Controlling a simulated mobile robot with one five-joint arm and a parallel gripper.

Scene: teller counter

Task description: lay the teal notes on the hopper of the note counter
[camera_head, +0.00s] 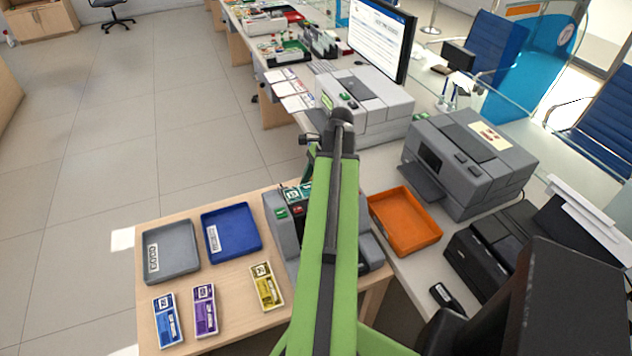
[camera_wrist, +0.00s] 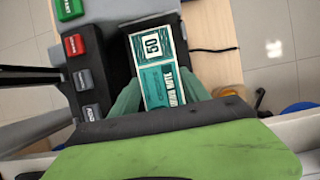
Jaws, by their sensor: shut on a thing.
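The note counter (camera_head: 281,239) is a grey machine on the wooden side table, partly hidden behind my green arm. In the wrist view its green, red and grey buttons (camera_wrist: 76,46) run down the left, beside its black hopper (camera_wrist: 117,48). The teal notes (camera_wrist: 157,62), a banded bundle with a white label, lie over the hopper. A small part of the teal notes (camera_head: 292,193) shows in the head view. My gripper (camera_wrist: 156,90) is shut on the near end of the notes, one finger on each side. I cannot tell whether the notes touch the hopper.
A grey tray (camera_head: 170,274) and a blue tray (camera_head: 254,247) stand left of the counter. Blue (camera_head: 167,320), purple (camera_head: 204,310) and yellow notes (camera_head: 266,286) lie in front. An orange tray (camera_head: 436,237) and a grey printer (camera_head: 466,195) stand right.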

